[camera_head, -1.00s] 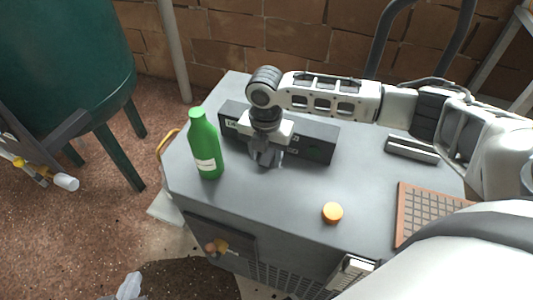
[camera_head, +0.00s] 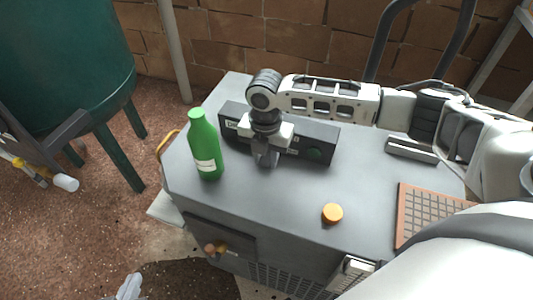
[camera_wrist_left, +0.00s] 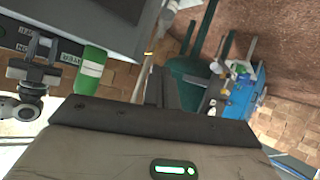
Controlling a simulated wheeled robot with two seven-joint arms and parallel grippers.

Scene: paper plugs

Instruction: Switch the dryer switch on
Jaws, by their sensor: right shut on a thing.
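The long dark control box (camera_head: 328,138) lies on the grey cabinet top, with a pale label at its left end and a round dark-green spot near its right end. My right gripper (camera_head: 266,162) points down at the middle of the box's front and is shut on the dryer switch, which it hides. The switch's position cannot be seen. My right gripper also shows at the left of the left wrist view (camera_wrist_left: 35,77). My left gripper (camera_wrist_left: 162,88) has its dark fingers close together, apart from the box, holding nothing visible.
A green bottle (camera_head: 207,150) stands close left of my right gripper. An orange cap (camera_head: 332,213) and a brown grid panel (camera_head: 425,212) lie on the grey cabinet (camera_head: 270,205). A green tank (camera_head: 70,60) stands at left. The front middle of the top is clear.

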